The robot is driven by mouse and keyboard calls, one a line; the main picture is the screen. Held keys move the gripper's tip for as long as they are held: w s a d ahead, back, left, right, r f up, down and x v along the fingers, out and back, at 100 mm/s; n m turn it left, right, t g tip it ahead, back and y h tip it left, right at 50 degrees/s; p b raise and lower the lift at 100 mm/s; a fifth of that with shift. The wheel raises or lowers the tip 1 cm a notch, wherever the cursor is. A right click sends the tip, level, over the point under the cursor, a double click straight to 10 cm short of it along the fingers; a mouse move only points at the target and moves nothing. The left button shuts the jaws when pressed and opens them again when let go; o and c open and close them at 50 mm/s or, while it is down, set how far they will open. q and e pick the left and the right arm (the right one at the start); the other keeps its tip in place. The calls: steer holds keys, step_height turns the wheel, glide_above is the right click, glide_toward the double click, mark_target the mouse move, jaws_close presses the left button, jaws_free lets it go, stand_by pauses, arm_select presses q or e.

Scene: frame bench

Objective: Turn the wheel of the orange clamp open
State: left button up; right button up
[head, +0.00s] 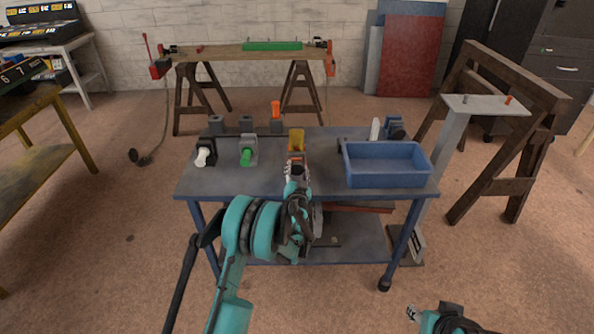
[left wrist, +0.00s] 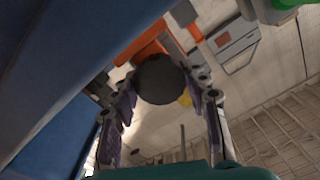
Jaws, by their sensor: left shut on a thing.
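The orange clamp (head: 296,157) is on the blue bench, front centre, mostly hidden behind my left gripper in the head view. In the left wrist view its orange body (left wrist: 143,43) shows behind a dark round wheel (left wrist: 161,80). My left gripper (head: 297,168) reaches it from the front. In the left wrist view its two fingers (left wrist: 163,112) stand on either side of the wheel, and it is shut on it. The wheel's turn angle cannot be read. My right gripper (head: 411,313) is low at the bottom right, away from the bench; its jaws are too small to judge.
On the bench (head: 330,137) stand a white-handled clamp (head: 204,153), a green-handled clamp (head: 247,154), a yellow block (head: 296,137) and an orange-topped piece (head: 276,111). A blue bin (head: 386,180) fills the right side. A grey post with a plate (head: 487,105) stands beyond.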

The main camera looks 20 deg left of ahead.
arm_select(q)
steer(key=shift+n, duration=0.3)
steer(key=o, duration=1.2)
steer(key=v, duration=0.7)
steer(key=shift+s+d, duration=0.1)
steer(key=shift+s, duration=0.2)
